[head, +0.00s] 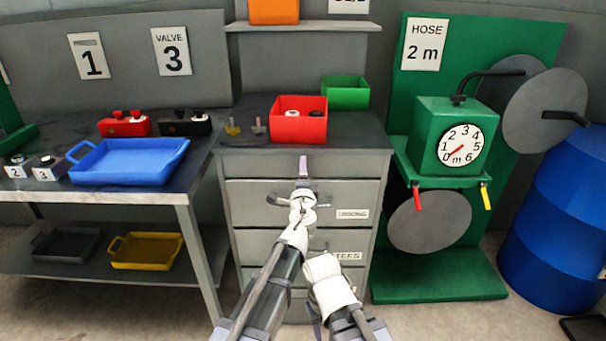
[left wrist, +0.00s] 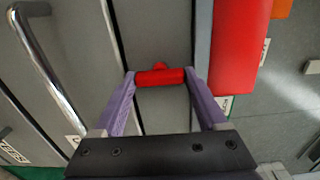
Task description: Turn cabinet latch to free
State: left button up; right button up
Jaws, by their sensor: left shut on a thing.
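The grey cabinet (head: 235,195) with stacked drawers stands in the middle of the head view. The red latch (left wrist: 160,76) shows in the left wrist view as a short bar with a small knob, against the cabinet's grey front. My left gripper (head: 303,162) is at the top edge of the cabinet front, and its purple fingers also show in the left wrist view (left wrist: 160,78), shut on the two ends of the latch. In the head view the gripper hides the latch. My right arm's white wrist is low in front of the lower drawers; its fingers are not clearly seen.
A red bin (head: 298,128) and a green bin (head: 346,96) stand on the cabinet top. A chrome drawer handle (left wrist: 45,70) lies left of the latch in the left wrist view. A bench with a blue tray (head: 128,168) is left; a green hose stand (head: 440,275) is right.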

pick_arm(q)
jog(key=o, duration=1.3)
jog(key=shift+s, duration=0.15)
jog(key=s, duration=0.7)
jog(key=shift+s, duration=0.3)
pick_arm(e)
jog(key=shift+s+d, duration=0.7)
jog(key=shift+s, duration=0.2)
